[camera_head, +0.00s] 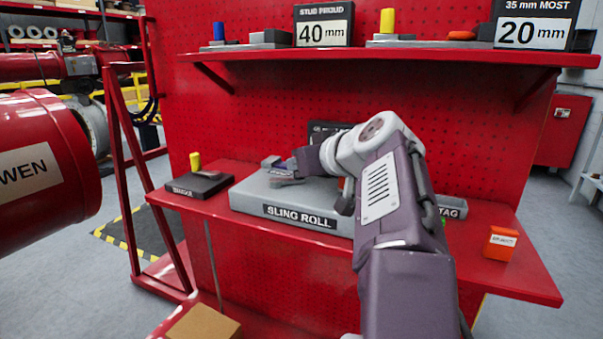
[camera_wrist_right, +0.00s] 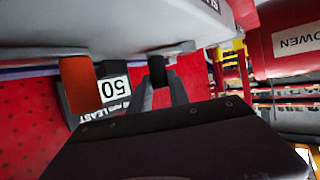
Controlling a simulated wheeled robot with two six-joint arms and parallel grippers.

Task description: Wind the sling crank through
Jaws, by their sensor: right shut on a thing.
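The grey sling roll box (camera_head: 250,194) lies on the red bench, with its "SLING ROLL" label on the front. My right gripper (camera_head: 278,171) is above the box's top, its arm reaching in from the lower right. In the right wrist view the fingers (camera_wrist_right: 161,86) are shut on a black crank knob (camera_wrist_right: 158,69). The knob sits beside the grey body (camera_wrist_right: 130,22). The arm and wrist hide much of the box's right part in the head view. My left gripper is out of view.
An orange cylinder (camera_wrist_right: 78,84) stands near the fingers. A black block with a yellow peg (camera_head: 196,185) lies left of the box, and an orange box (camera_head: 501,243) at the bench's right. A shelf (camera_head: 400,58) overhangs the bench. A large red cylinder (camera_head: 45,160) is at left.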

